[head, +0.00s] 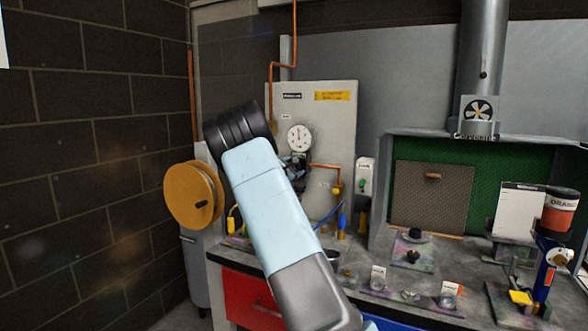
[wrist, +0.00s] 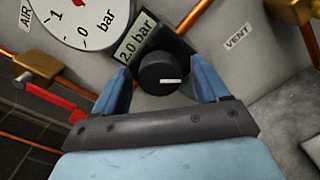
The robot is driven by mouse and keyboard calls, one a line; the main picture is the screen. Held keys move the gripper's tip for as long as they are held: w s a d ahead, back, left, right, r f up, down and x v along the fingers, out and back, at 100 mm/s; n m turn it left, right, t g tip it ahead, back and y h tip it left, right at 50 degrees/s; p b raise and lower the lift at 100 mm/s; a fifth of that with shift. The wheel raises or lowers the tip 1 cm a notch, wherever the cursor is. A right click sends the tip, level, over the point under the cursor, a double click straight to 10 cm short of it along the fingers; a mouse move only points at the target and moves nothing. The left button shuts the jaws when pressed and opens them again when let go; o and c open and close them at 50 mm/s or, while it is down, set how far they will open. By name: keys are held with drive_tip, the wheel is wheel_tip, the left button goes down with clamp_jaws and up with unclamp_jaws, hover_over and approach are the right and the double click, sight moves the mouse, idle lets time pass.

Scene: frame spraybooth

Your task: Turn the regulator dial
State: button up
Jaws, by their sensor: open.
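The regulator dial (wrist: 162,75) is a round black knob with a white pointer line, seen in the wrist view. The line points to the right. A small display above it reads 2.0 bar (wrist: 139,38). My gripper (wrist: 163,78) is open, with its blue fingers on either side of the dial; I cannot tell whether they touch it.
A red-handled lever (wrist: 58,101) and copper pipes lie left of my gripper. A VENT label (wrist: 237,37) and brass fittings are to the right. In the head view a yellow hose reel (head: 180,194) is left of my arm, and a cluttered bench (head: 345,262) stands below.

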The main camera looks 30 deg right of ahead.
drive_tip(key=c, duration=1.1)
drive_tip(key=shift+o, duration=0.2)
drive_tip(key=shift+m, duration=1.1)
drive_tip(key=shift+f, duration=0.1)
drive_tip(key=o, duration=1.1)
drive_tip(key=shift+c, duration=0.2)
drive_tip(key=v, duration=1.3)
drive_tip(key=shift+s+a, duration=0.25)
drive_tip(key=shift+a, duration=0.1)
